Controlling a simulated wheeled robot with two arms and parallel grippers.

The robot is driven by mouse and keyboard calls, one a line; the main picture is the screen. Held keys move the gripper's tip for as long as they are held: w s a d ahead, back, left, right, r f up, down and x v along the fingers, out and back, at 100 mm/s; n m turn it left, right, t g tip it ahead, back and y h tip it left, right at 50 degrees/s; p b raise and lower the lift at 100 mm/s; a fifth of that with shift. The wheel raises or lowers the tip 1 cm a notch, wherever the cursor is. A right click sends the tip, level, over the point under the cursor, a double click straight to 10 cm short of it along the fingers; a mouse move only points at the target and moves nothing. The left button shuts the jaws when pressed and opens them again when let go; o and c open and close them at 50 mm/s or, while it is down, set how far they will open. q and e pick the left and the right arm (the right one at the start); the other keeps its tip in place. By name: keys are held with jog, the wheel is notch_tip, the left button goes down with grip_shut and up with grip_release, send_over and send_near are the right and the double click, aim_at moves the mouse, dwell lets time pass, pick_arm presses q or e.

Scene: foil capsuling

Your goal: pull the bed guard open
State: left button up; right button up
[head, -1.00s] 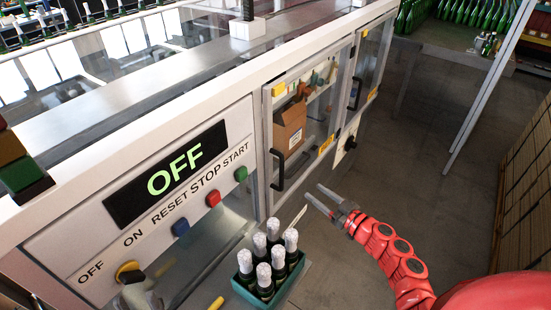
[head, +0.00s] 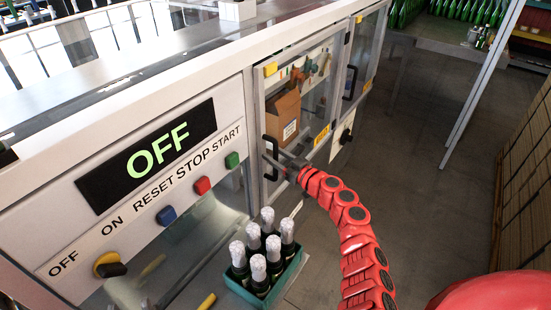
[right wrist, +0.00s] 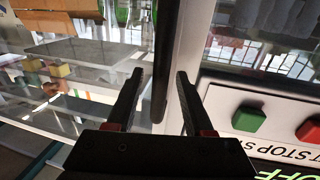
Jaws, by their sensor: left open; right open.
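The guard is a clear door in a grey frame (head: 326,150) on the machine's side, and it looks shut. Its upright black handle (head: 271,150) is on the left edge of the door. My right gripper (head: 272,160) is at the handle. In the right wrist view the fingers (right wrist: 157,95) are open, and the dark handle bar (right wrist: 162,60) runs between them. I see no clear gap closed onto it. I cannot make out my left gripper in the head view.
A control panel with an OFF display (head: 155,150) and coloured buttons is left of the door. A cardboard box (head: 286,117) is behind the door. Open floor (head: 420,170) lies to the right.

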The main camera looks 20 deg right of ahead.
grip_shut()
jog(key=shift+r, duration=0.1)
dwell(1.3)
